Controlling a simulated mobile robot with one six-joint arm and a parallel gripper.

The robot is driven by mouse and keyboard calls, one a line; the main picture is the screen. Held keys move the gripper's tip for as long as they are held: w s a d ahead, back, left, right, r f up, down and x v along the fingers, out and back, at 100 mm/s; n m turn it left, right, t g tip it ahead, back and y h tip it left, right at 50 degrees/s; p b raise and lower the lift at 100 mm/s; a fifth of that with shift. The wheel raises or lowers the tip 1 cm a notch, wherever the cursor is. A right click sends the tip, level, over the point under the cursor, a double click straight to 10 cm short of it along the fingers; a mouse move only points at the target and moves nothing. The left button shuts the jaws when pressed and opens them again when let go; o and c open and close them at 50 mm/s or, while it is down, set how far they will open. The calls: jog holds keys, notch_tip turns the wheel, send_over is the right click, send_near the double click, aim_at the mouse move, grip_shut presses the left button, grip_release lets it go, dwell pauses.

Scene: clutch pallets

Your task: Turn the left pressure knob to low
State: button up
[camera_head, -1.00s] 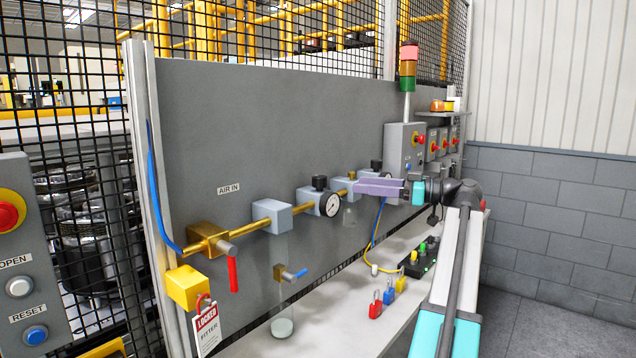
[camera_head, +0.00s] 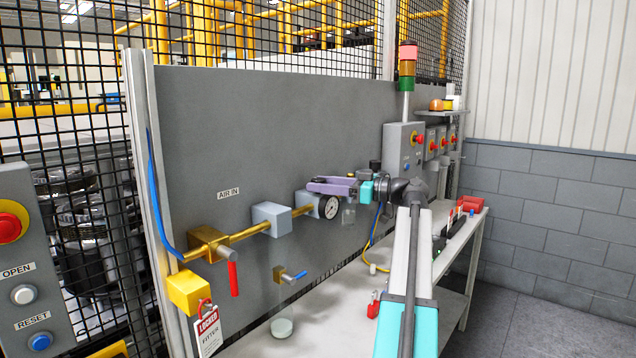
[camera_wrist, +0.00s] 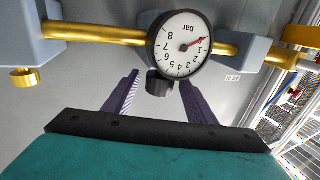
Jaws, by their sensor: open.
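The left pressure knob (camera_wrist: 158,83) is a short black cylinder on the left regulator, beside its round white gauge (camera_head: 328,207). In the wrist view the gauge (camera_wrist: 181,43) reads in bar, upside down, its red needle near the 1. My gripper (camera_head: 314,186) is open at this regulator, its purple fingers hiding the knob in the head view. In the wrist view my gripper (camera_wrist: 160,79) has one finger on each side of the knob, with visible gaps; whether the fingertips reach fully around it I cannot tell.
A brass pipe (camera_head: 250,232) runs along the grey panel (camera_head: 260,130), joining grey blocks. A brass valve with a red lever (camera_head: 233,278) and a yellow lock box (camera_head: 191,290) are at left. Another black knob (camera_head: 375,165) is just right of my gripper. The bench (camera_head: 330,319) lies below.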

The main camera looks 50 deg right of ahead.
jog(key=shift+w+a, duration=0.25)
jog(key=shift+w, duration=0.3)
jog(key=shift+c, duration=0.4)
jog(key=c, duration=1)
jog(key=shift+o, duration=0.2)
jog(key=shift+d+n+g+y+b, duration=0.15)
jog(key=shift+n+g+y+b, duration=0.2)
jog(key=shift+y+b, duration=0.25)
jog(key=shift+n+g+y+b, duration=0.35)
jog(key=shift+n+y+b, duration=0.05)
jog(key=shift+n+y, duration=0.1)
jog(key=o, duration=1)
jog(key=shift+o, duration=0.2)
